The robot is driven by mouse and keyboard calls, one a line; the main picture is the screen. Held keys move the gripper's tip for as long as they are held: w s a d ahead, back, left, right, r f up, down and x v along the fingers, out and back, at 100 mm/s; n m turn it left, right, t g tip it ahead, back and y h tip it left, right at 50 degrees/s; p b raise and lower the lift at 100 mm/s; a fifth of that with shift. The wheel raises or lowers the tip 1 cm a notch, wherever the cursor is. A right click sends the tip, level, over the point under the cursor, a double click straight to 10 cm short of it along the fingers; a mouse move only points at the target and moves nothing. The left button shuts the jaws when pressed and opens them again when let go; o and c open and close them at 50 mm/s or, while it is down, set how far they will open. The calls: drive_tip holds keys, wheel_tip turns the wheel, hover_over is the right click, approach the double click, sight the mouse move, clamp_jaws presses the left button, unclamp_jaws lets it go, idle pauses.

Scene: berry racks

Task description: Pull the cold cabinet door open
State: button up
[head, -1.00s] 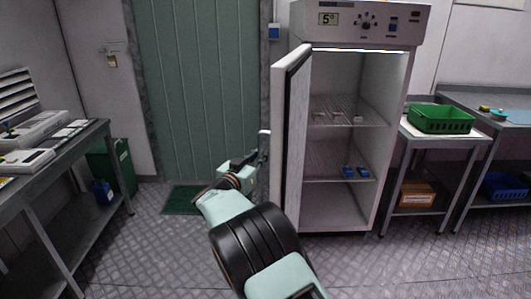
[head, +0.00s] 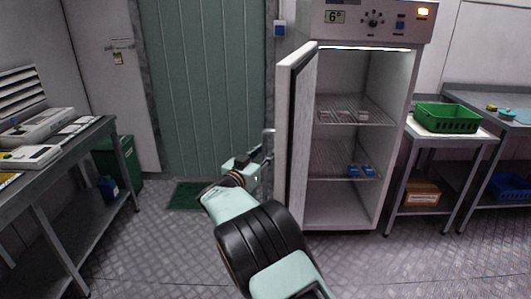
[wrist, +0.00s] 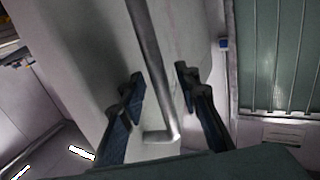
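The cold cabinet (head: 395,140) stands at centre right in the head view. Its white door (head: 297,130) is swung wide open to the left, and the lit interior with its wire shelves shows. The upright metal door handle (head: 269,150) is on the door's outer face; it also shows in the wrist view (wrist: 150,60). My gripper (head: 262,157) is at the handle. In the wrist view my gripper's two dark fingers (wrist: 160,88) are spread apart, one on each side of the handle bar, with visible gaps. The handle's lower end bends toward the door between them.
A side table with a green crate (head: 447,118) stands right of the cabinet. The floor in front of the cabinet is clear. Small items sit on the cabinet shelves.

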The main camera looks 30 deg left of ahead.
drive_tip(key=shift+s, duration=0.15)
drive_tip(key=s, duration=1.1)
drive_tip(key=shift+s+d, duration=0.35)
drive_tip(key=shift+d, duration=0.1)
